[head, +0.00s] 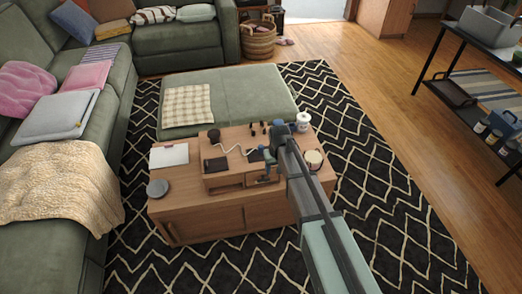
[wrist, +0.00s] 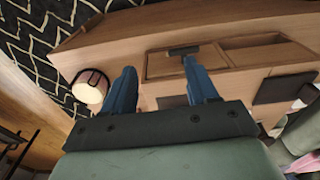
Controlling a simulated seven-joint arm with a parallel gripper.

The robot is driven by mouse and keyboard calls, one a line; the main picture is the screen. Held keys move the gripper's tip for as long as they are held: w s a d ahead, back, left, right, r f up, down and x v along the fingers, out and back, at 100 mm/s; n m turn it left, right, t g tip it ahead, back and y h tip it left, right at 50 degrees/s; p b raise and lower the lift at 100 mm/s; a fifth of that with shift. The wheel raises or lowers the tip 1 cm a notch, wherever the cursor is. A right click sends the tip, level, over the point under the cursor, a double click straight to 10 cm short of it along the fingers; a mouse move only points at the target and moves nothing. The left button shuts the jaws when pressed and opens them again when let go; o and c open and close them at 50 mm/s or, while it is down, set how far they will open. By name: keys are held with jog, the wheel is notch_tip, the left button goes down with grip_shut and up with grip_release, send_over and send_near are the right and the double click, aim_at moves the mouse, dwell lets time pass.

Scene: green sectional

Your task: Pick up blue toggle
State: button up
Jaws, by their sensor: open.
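My gripper (wrist: 160,72) is open, with its two blue fingers apart. In the head view my gripper (head: 267,165) is over the right part of a small wooden organizer (head: 222,181) on the coffee table. In the wrist view a small dark grey-blue piece (wrist: 183,50) lies in an open compartment of the organizer (wrist: 238,58), close to the right fingertip. It may be the blue toggle, but I cannot tell for certain. Nothing is visibly held between the fingers. In the head view my arm and fingers hide part of the organizer.
The wooden coffee table (head: 185,215) also bears a white notepad (head: 169,155), a grey disc (head: 157,188), a white spool-like item (head: 303,121) and a round candle-like jar (head: 313,160). The jar also shows left of my fingers in the wrist view (wrist: 91,87). A green ottoman (head: 245,93) stands behind.

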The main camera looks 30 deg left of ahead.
jog(key=w+a+r+n, duration=0.2)
jog(key=w+a+r, duration=0.3)
jog(key=a+r, duration=0.4)
jog(key=n, duration=0.2)
send_over(261, 146)
notch_tip(261, 146, down, 8)
jog(key=n, duration=0.4)
jog(key=shift+s+f+n+g+h, duration=0.15)
jog(key=shift+f+n+g+h, duration=0.15)
jog(key=shift+n, duration=0.1)
jog(key=shift+w+f, duration=0.15)
jog(key=shift+f, duration=1.2)
jog(key=shift+w+f, duration=0.1)
jog(key=shift+f, duration=1.2)
jog(key=shift+c, duration=0.2)
grip_shut()
